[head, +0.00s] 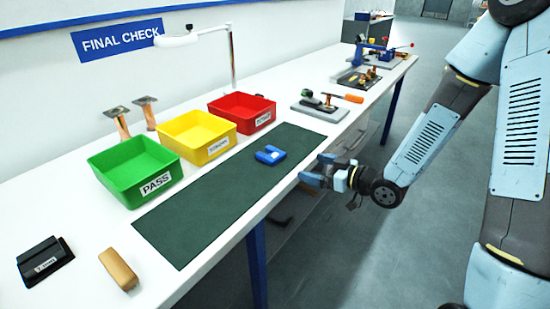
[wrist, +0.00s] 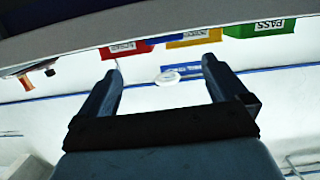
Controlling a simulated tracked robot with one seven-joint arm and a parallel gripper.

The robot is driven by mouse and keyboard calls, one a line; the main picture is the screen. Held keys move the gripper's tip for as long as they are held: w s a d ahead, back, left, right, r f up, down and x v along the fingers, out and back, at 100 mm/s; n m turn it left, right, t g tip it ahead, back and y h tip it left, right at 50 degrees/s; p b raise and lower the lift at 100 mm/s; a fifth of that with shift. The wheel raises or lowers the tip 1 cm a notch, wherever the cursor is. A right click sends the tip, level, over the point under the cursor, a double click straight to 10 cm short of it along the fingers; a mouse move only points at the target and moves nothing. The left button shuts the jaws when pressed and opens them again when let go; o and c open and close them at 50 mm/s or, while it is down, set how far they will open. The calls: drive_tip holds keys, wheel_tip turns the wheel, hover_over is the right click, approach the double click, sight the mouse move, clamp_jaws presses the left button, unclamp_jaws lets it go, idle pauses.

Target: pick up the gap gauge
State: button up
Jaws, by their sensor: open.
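The gap gauge appears to be the blue U-shaped block (head: 270,155) lying on the dark green mat (head: 215,200) in the head view. My gripper (head: 315,172) is by the table's front edge, to the right of the block and apart from it. In the wrist view my gripper (wrist: 160,85) shows two spread fingers with nothing between them. A small blue patch (wrist: 158,40) between the red and yellow bins there may be the block, mostly hidden by the dark band at the top.
Green (head: 135,168), yellow (head: 197,134) and red (head: 242,112) bins stand behind the mat. A tan block (head: 118,268) and a black labelled block (head: 44,262) lie at the near left. A grey plate with tools (head: 320,110) lies farther along. A lamp (head: 232,60) rises behind the bins.

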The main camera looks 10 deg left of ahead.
drive_tip(key=a, duration=0.1)
approach(276, 156)
drive_tip(key=x, duration=0.4)
drive_tip(key=shift+w+a+f, duration=0.15)
drive_tip(key=shift+a+f, duration=0.05)
drive_tip(key=shift+f, duration=0.1)
drive_tip(key=shift+r+x, duration=0.1)
drive_tip(key=shift+x, duration=1.2)
drive_tip(key=shift+r+x, duration=0.15)
drive_tip(key=shift+x, duration=1.2)
drive_tip(key=shift+c, duration=0.5)
drive_tip(key=c, duration=1.1)
